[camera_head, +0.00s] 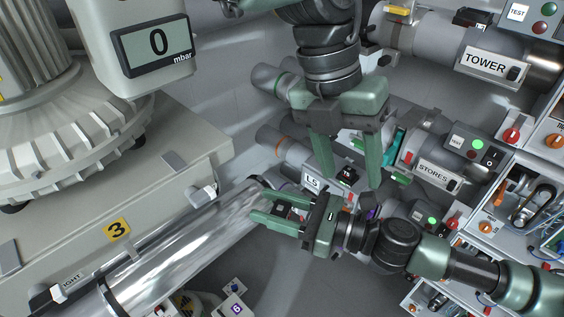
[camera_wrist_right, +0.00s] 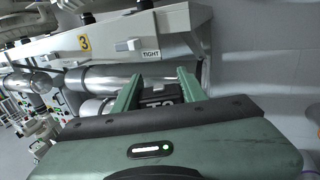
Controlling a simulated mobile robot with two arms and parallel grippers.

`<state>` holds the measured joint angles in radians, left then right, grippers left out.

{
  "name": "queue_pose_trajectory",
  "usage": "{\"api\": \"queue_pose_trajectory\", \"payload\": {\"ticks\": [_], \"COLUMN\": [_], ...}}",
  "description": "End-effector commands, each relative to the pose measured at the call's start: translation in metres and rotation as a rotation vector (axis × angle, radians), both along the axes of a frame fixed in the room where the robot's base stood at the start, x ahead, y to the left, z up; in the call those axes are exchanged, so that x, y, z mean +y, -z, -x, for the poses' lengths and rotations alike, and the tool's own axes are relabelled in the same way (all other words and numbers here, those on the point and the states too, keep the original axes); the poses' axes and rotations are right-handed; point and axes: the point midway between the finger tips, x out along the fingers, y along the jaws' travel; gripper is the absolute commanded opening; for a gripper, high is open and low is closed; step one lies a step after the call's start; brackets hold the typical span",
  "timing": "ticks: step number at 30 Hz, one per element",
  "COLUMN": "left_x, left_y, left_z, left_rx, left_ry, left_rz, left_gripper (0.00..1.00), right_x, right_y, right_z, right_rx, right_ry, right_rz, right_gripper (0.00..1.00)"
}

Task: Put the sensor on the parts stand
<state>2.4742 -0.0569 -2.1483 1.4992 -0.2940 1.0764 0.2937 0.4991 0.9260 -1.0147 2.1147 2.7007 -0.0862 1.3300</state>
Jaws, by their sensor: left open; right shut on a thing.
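My right gripper (camera_head: 258,204) comes in from the right and is shut on a small dark block (camera_head: 283,209), likely the sensor. In the right wrist view, the block (camera_wrist_right: 160,94) sits between the fingers of that gripper (camera_wrist_right: 158,88) and bears partly hidden white marks. It is held close to the end of the shiny metal tube (camera_head: 190,238). My left gripper (camera_head: 350,192) reaches down from the top with fingers wide apart. A black and red part (camera_head: 347,175) shows between them, apparently behind. I cannot clearly pick out the parts stand.
A grey bench with a yellow 3 sign (camera_head: 117,229) and a pressure display (camera_head: 155,44) fill the left. Bare floor (camera_head: 290,270) shows at lower middle.

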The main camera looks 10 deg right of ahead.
Motion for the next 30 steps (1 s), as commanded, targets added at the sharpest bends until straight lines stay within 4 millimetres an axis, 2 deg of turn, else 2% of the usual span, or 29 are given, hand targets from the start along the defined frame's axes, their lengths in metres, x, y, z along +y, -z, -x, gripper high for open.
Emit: {"api": "queue_pose_trajectory", "payload": {"ticks": [1, 3, 6, 9, 14, 17, 24, 30], "left_x": [0.020, 0.043, 0.069, 0.084, 0.092, 0.092, 0.092, 0.091], "left_y": [0.009, 0.019, 0.028, 0.032, 0.043, 0.057, 0.104, 0.135], "left_z": [-0.010, -0.023, -0.035, -0.042, -0.045, -0.045, -0.044, -0.045], "left_rx": [-0.017, -0.041, -0.067, -0.083, -0.090, -0.089, -0.087, -0.088], "left_ry": [-0.043, -0.097, -0.157, -0.192, -0.207, -0.206, -0.205, -0.206], "left_rz": [-0.065, -0.140, -0.218, -0.263, -0.286, -0.286, -0.285, -0.283], "left_gripper": [0.55, 0.55, 0.55, 0.55, 0.55, 0.55, 0.55, 0.55], "right_x": [0.000, 0.000, 0.000, 0.000, 0.000, 0.000, 0.000, 0.000], "right_y": [0.000, 0.000, 0.000, 0.000, 0.000, 0.000, 0.000, 0.000], "right_z": [0.000, 0.000, 0.000, 0.000, 0.000, 0.000, 0.000, 0.000], "right_rx": [0.000, 0.000, 0.000, 0.000, 0.000, 0.000, 0.000, 0.000], "right_ry": [0.000, 0.000, 0.000, 0.000, 0.000, 0.000, 0.000, 0.000], "right_rz": [0.000, 0.000, 0.000, 0.000, 0.000, 0.000, 0.000, 0.000], "right_gripper": [0.00, 0.00, 0.00, 0.00, 0.00, 0.00, 0.00, 0.00]}}
